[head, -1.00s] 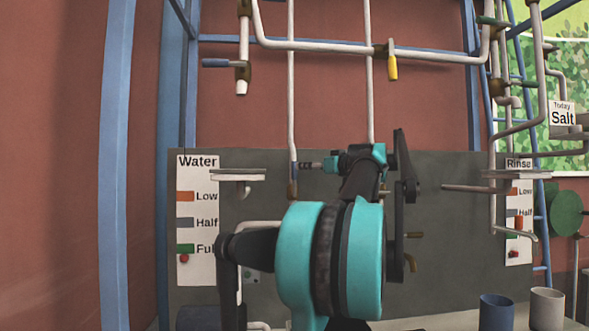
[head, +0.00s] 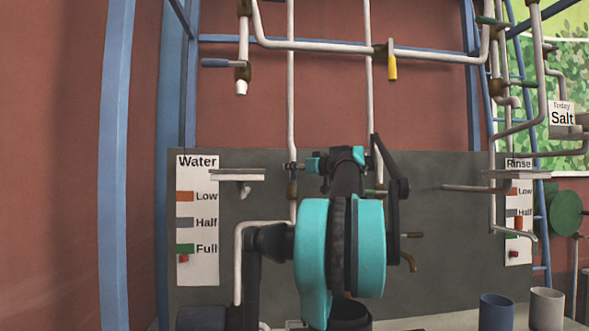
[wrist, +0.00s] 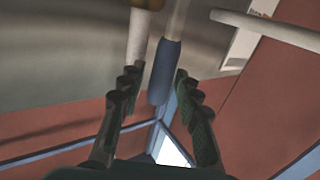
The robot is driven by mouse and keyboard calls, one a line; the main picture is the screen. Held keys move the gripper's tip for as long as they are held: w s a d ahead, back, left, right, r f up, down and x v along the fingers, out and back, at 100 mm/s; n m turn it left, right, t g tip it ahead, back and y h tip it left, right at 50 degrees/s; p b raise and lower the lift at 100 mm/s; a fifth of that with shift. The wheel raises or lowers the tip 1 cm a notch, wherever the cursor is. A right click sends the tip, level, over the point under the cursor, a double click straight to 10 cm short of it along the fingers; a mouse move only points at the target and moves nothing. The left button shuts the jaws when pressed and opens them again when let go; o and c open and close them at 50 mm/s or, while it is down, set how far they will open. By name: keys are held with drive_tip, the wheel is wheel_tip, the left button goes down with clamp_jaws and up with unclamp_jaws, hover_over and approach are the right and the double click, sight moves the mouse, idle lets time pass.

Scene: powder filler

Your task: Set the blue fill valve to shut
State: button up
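A blue lever handle (wrist: 165,72) hangs from a brass fitting (wrist: 150,4) beside a white pipe in the wrist view. In the head view this handle (head: 292,180) points up along the vertical pipe, above a brass fitting, and is partly covered by my gripper. My gripper (head: 289,167) is open. Its two fingers (wrist: 158,92) stand on either side of the handle, with gaps showing; the handle lies closer to the right finger. Another blue lever (head: 217,62) sticks out level to the left from a pipe at upper left.
A yellow lever (head: 392,68) hangs from the upper pipe. A Water board (head: 198,220) with a small shelf (head: 237,175) is at left, a Rinse board (head: 517,215) at right. A blue cup (head: 495,313) and a pale cup (head: 546,308) stand at lower right.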

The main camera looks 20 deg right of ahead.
clamp_jaws()
drive_tip(key=shift+d, duration=0.1)
